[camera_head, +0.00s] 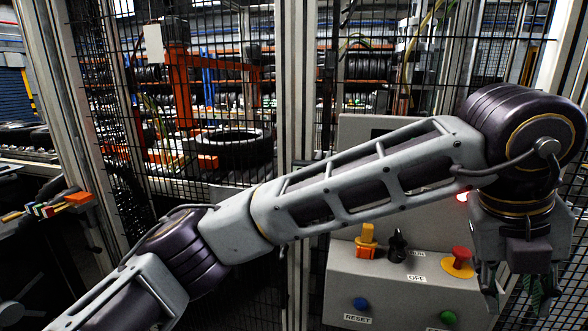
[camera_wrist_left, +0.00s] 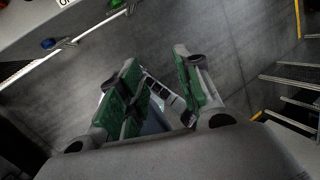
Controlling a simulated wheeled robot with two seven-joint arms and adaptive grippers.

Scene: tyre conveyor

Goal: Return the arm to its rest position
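My left arm reaches across the head view from the lower left to the upper right. Its left gripper (camera_head: 518,292) hangs pointing down in front of the right side of the control panel. In the left wrist view the left gripper (camera_wrist_left: 157,68) has two green-padded fingers standing apart, with nothing held between them. The grey control panel (camera_head: 385,285) stands just behind the gripper and is partly hidden by my arm. My right gripper is in neither view.
Behind is a wire fence with a tyre (camera_head: 233,150). Grey floor (camera_wrist_left: 225,30) lies below the gripper; metal steps (camera_wrist_left: 292,95) are at right.

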